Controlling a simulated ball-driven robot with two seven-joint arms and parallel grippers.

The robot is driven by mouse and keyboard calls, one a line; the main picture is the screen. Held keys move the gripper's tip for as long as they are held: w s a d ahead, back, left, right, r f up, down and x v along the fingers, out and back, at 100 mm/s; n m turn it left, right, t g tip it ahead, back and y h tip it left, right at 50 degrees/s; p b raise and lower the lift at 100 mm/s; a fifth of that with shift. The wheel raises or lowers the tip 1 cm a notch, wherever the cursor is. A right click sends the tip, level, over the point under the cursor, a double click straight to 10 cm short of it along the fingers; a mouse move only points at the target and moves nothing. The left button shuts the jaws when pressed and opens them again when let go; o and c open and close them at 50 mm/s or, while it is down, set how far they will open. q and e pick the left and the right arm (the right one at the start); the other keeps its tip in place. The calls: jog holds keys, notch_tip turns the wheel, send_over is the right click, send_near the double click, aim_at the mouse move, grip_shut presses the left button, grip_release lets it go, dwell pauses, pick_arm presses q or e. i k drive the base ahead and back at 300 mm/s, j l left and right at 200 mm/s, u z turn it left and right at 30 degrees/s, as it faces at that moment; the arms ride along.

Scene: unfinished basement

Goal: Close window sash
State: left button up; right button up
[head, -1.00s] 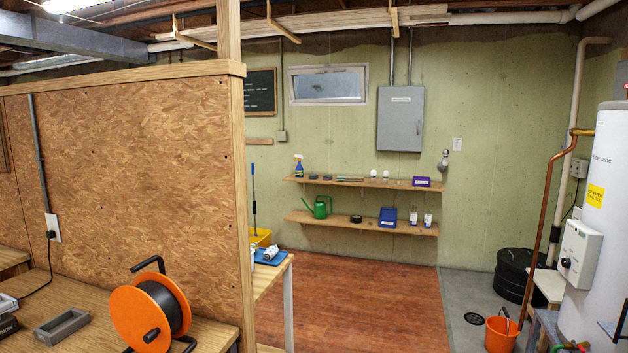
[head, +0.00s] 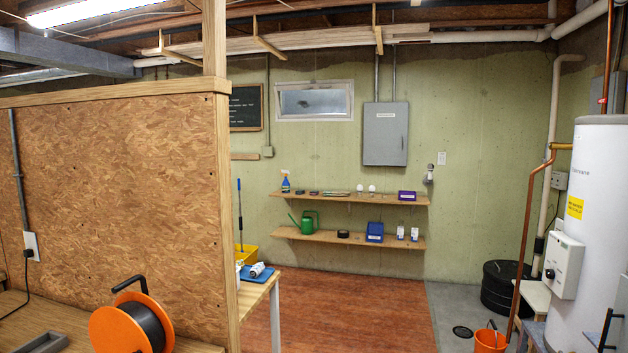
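The window (head: 314,101) is a small white-framed basement window high on the far green wall, left of the grey electrical panel. Its sash (head: 315,103) looks tilted within the frame, with its top edge seeming to lean into the room; how far is hard to tell from here. I am well across the room from it. Neither of my grippers is in view.
An OSB partition (head: 110,190) with a workbench and an orange cable reel (head: 130,325) stands at the left. Two wall shelves (head: 352,239) hang below the window. The red floor (head: 350,310) is open. A water heater (head: 595,230) and orange bucket (head: 490,340) stand at the right.

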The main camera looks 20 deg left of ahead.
aim_at(340, 85)
jog(key=i+l, duration=0.1)
jog(key=i, duration=1.9)
jog(key=i+l, duration=0.1)
jog(key=i, duration=1.95)
jog(key=i+j+u, duration=0.25)
jog(key=i, duration=0.5)
jog(key=i+l+u, duration=0.1)
jog(key=i+u, duration=0.15)
jog(key=i, duration=0.55)
jog(key=i+l+u, duration=0.1)
jog(key=i+u, duration=0.15)
jog(key=i, duration=0.5)
